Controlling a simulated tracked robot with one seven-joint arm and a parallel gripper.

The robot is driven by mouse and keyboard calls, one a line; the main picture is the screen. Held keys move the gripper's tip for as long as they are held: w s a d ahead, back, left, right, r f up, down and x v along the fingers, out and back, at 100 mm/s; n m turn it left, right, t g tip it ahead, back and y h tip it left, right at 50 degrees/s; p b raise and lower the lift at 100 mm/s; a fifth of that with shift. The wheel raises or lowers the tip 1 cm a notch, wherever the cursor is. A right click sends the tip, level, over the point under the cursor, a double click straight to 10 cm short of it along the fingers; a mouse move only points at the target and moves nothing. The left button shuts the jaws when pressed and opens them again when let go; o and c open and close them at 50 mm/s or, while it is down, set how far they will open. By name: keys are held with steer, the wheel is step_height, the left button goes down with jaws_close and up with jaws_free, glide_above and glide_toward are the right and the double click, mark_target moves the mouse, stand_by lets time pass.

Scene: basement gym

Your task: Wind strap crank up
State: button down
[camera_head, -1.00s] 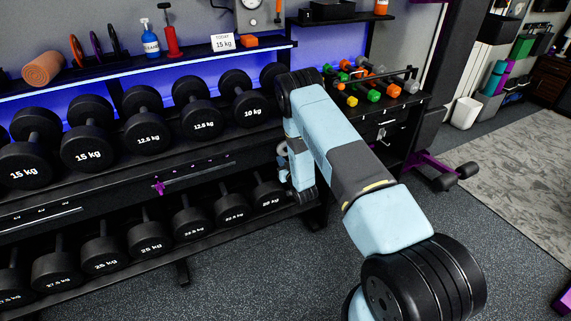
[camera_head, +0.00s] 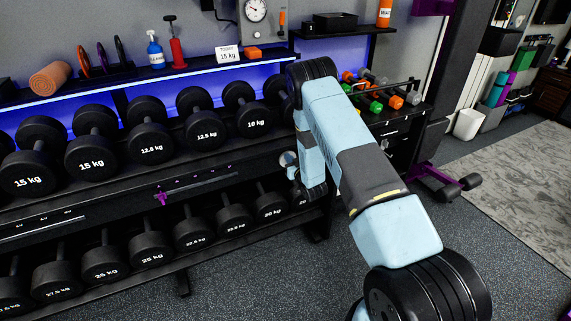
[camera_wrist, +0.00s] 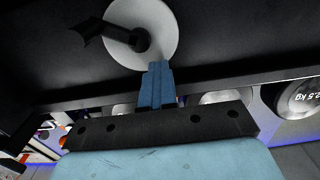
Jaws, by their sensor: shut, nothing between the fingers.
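A pale grey disc (camera_wrist: 160,18) with a black crank arm and knob (camera_wrist: 92,30) on its dark hub (camera_wrist: 139,40) shows at the top of the wrist view; it appears to be the strap crank. The crank arm points up and left from the hub. My gripper (camera_wrist: 158,66) has its blue fingers together and empty, with tips just below the hub, over the disc's lower edge in the picture. I cannot tell whether they touch it. In the head view, part of a grey disc (camera_head: 287,159) shows left of my arm, which hides my gripper.
A dumbbell rack (camera_head: 110,187) with two rows of dumbbells stands left of my arm. A purple knob (camera_head: 161,198) sits on its middle rail. A small weight stand (camera_head: 405,122) is behind my arm, right. The floor (camera_head: 265,275) in front is clear.

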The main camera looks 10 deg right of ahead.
steer(key=shift+w+d, duration=0.2)
steer(key=shift+d, duration=0.55)
steer(key=c, duration=0.9)
jaws_free()
steer(key=v, duration=0.8)
steer(key=shift+r, duration=0.1)
